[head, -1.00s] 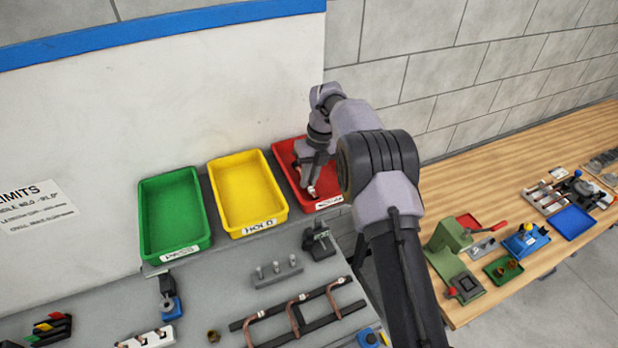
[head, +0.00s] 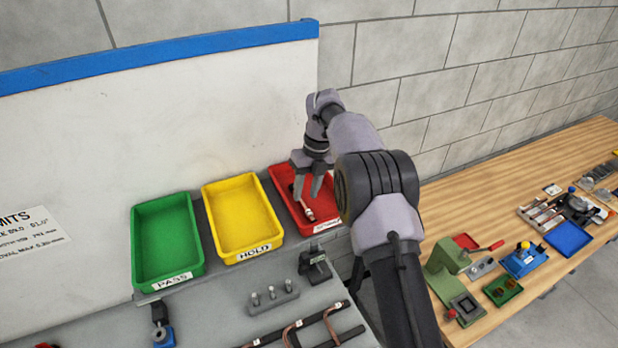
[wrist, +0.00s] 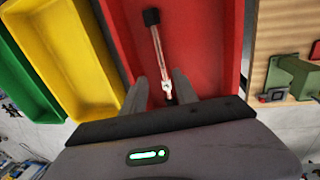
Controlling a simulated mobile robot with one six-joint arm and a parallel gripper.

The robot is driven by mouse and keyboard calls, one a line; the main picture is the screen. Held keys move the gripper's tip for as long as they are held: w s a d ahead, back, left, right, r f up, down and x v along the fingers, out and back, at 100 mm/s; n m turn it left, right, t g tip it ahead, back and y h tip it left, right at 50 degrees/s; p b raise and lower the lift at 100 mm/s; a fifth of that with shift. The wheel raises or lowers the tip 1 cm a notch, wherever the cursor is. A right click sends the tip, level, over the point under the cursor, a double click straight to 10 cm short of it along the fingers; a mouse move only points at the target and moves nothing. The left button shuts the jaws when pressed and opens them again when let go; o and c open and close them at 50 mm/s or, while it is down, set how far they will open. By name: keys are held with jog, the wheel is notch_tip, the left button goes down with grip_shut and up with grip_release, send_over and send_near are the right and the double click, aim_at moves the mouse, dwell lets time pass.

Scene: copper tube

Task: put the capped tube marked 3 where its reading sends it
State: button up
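A thin copper tube (wrist: 158,50) with a black cap at its far end and a white band near its close end lies in the red tray (wrist: 212,45). In the head view the tube (head: 308,211) lies on the floor of the red tray (head: 330,212), partly hidden by my fingers. I cannot read the mark on it. My gripper (head: 308,188) is above the tray, pointing down, its fingers apart and empty. In the wrist view my gripper's fingers (wrist: 166,90) stand on either side of the tube's near end, apart from it.
A yellow tray (head: 240,220) labelled HOLD and a green tray (head: 166,240) labelled PASS stand to the left, both empty. A dark clamp-like fixture (head: 314,265) and a grey pegged block (head: 271,300) stand in front. A wooden bench (head: 460,210) with tools is to the right.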

jog(key=s+d+r+n+t, duration=0.1)
jog(key=s+r+n, duration=0.1)
jog(key=r, duration=0.5)
jog(key=s+d+r+n+p, duration=0.1)
jog(key=d+r+n, duration=0.15)
jog(key=r, duration=0.35)
jog(key=s+r+n+t, duration=0.1)
jog(key=s+r+n, duration=0.15)
jog(key=r, duration=0.45)
jog(key=s+d+r+n+t, duration=0.1)
jog(key=s+r+n, duration=0.25)
jog(key=s, duration=0.25)
jog(key=s+d+r+n, duration=0.2)
jog(key=s+r+n, duration=0.15)
jog(key=s, duration=0.25)
jog(key=s+d+f+n+t, duration=0.1)
jog(key=s+f+n, duration=0.3)
jog(key=s, duration=0.6)
jog(key=s+d+f+n+t, duration=0.1)
jog(key=s+f+n, duration=0.3)
jog(key=s+n, duration=0.5)
jog(key=shift+s+t, duration=0.8)
